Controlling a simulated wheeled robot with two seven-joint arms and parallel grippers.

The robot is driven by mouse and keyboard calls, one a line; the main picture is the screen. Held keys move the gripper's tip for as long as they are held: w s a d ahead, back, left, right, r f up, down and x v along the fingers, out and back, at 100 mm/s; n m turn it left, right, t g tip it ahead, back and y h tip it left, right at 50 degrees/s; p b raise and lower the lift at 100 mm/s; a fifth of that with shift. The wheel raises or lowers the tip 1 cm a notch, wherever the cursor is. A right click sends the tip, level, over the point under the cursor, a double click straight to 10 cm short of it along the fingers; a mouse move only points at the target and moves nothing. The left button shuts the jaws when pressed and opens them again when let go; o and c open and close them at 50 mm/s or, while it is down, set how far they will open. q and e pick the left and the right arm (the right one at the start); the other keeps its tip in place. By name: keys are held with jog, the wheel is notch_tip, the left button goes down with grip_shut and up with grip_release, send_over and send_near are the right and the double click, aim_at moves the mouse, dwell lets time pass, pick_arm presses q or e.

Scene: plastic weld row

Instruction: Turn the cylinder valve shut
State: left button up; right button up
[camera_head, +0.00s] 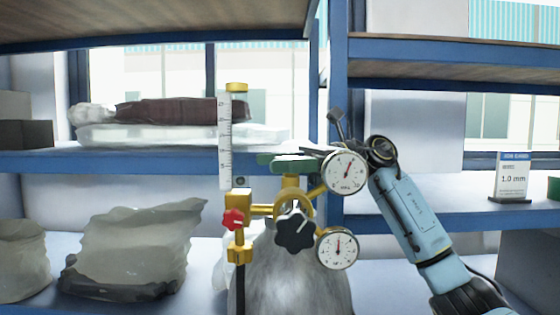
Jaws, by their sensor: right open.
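A grey gas cylinder (290,275) stands in front of the shelves, cut off by the lower picture edge. A brass regulator (262,210) sits at its top. The green valve handwheel (280,159) is at the top of the brass, seen nearly edge-on. My right gripper (318,150) reaches in from the right, its open jaws at the right side of the handwheel. The upper gauge partly hides the jaws, so I cannot tell whether they touch the wheel. My left gripper is out of view.
An upper gauge (344,172) and a lower gauge (337,248) crowd the wheel's right side. A black knob (294,229), a red knob (233,219) and a clear flow tube (226,140) stand close by. Shelves with wrapped bags (135,250) are behind.

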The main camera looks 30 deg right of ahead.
jog(key=c, duration=1)
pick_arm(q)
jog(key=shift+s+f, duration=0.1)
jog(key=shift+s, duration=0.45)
pick_arm(e)
jog(key=shift+o, duration=0.2)
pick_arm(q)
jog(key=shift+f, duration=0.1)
